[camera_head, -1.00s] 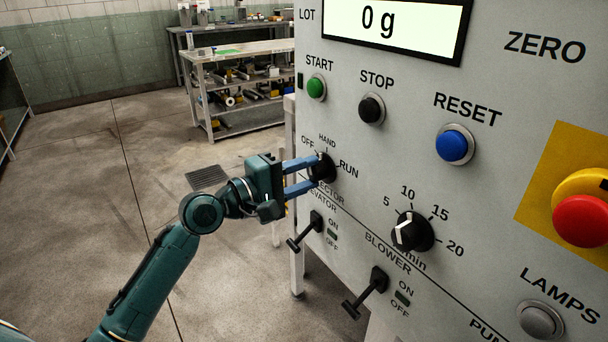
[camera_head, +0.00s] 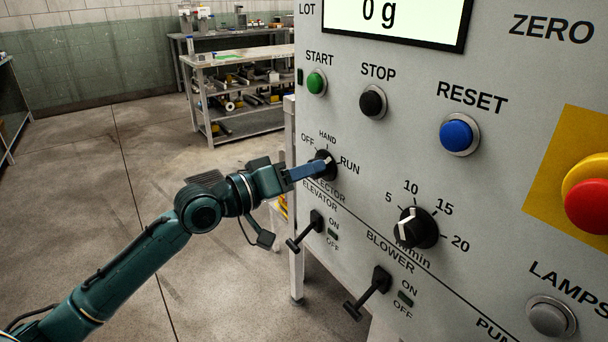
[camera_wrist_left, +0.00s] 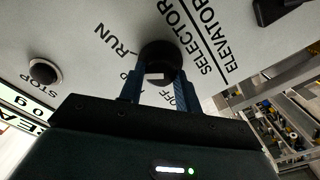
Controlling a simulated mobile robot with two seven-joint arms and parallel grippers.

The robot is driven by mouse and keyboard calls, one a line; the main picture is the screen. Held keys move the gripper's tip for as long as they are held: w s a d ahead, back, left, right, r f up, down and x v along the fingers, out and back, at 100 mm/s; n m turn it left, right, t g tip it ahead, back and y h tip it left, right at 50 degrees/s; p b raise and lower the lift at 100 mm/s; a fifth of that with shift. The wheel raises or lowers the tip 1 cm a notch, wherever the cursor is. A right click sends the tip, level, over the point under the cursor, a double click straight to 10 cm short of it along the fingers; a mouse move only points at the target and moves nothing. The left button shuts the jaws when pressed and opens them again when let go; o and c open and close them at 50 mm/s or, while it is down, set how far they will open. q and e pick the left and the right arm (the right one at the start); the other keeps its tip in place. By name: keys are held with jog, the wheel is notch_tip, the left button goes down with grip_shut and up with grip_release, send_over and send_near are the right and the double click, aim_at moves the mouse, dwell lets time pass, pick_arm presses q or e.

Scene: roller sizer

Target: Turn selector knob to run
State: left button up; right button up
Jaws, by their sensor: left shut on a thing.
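The black selector knob (camera_head: 331,169) sits on the grey panel, with OFF, HAND and RUN printed around it. My left gripper (camera_head: 321,166) is shut on the knob, its blue fingers reaching in from the left. In the left wrist view the round dark knob (camera_wrist_left: 160,54) shows between and beyond the fingertips of the left gripper (camera_wrist_left: 158,76). A small white mark shows on the knob between the fingers. The fingers cover part of the knob, so I cannot tell exactly which label it points to. My right gripper is not in view.
The START button (camera_head: 316,83) and STOP button (camera_head: 372,103) are above the knob. The ELEVATOR lever (camera_head: 304,232) and BLOWER lever (camera_head: 368,293) stick out below. A rate dial (camera_head: 416,229) is to the lower right. Open floor lies left of the panel.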

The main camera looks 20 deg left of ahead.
pick_arm(q)
jog(key=shift+m, duration=2.3)
jog(key=o, duration=1)
jog(key=shift+c, duration=0.2)
jog(key=shift+s, duration=0.1)
jog(key=v, duration=1.3)
jog(key=shift+b, duration=0.3)
